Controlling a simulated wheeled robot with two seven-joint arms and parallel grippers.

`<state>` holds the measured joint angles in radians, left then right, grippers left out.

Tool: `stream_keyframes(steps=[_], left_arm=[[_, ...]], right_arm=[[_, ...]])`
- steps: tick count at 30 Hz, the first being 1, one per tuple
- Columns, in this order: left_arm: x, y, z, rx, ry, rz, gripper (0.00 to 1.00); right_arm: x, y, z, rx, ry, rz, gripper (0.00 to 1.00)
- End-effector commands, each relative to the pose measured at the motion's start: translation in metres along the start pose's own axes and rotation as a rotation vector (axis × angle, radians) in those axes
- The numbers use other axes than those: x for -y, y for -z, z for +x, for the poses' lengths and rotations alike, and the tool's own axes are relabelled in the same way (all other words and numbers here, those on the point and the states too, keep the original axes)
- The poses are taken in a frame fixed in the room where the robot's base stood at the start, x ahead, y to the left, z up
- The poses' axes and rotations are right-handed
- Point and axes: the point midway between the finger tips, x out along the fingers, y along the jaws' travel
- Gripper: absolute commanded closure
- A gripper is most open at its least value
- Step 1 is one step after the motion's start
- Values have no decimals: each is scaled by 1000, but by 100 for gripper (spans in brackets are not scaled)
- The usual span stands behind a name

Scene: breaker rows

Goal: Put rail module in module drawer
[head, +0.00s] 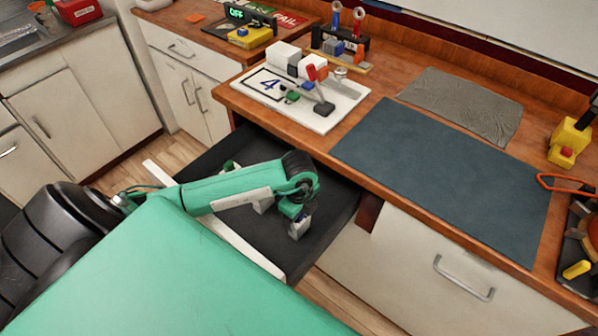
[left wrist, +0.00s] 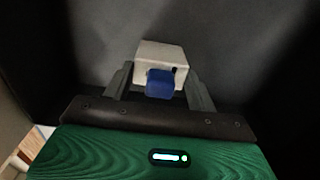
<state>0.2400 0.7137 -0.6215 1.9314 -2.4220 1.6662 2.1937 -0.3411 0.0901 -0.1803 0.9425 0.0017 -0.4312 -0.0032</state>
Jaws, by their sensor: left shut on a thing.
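The rail module (head: 298,229) is a small white-grey block with a blue part. My left gripper (head: 300,213) is shut on it and holds it inside the outline of the open module drawer (head: 335,198). The module also shows in the left wrist view (left wrist: 161,58), between the two fingers, with its blue part facing the camera and the dark drawer floor behind it. I cannot tell whether the module touches the floor. My left arm hides the middle of the drawer. My right gripper is not in view.
In the drawer, a small green and white item (head: 229,166) shows behind my arm. On the counter above stand a white board (head: 330,117) with several modules, a blue-grey mat (head: 440,180) and a grey cloth (head: 462,104). A yellow device (head: 568,140) stands at right.

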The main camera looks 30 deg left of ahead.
Motion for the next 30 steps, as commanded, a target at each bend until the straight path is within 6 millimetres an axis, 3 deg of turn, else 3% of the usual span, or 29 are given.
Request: stream_keyframes(steps=[11, 12, 15, 26, 30], left_arm=[[0, 0, 5, 0, 1, 0, 68], [0, 0, 4, 0, 1, 0, 35], [0, 0, 4, 0, 1, 0, 21], [1, 0, -3, 0, 3, 0, 21], [2, -1, -25, 1, 6, 0, 21]], right_arm=[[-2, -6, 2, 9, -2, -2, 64], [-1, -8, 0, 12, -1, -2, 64], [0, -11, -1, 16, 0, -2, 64], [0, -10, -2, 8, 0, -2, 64], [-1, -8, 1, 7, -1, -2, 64]])
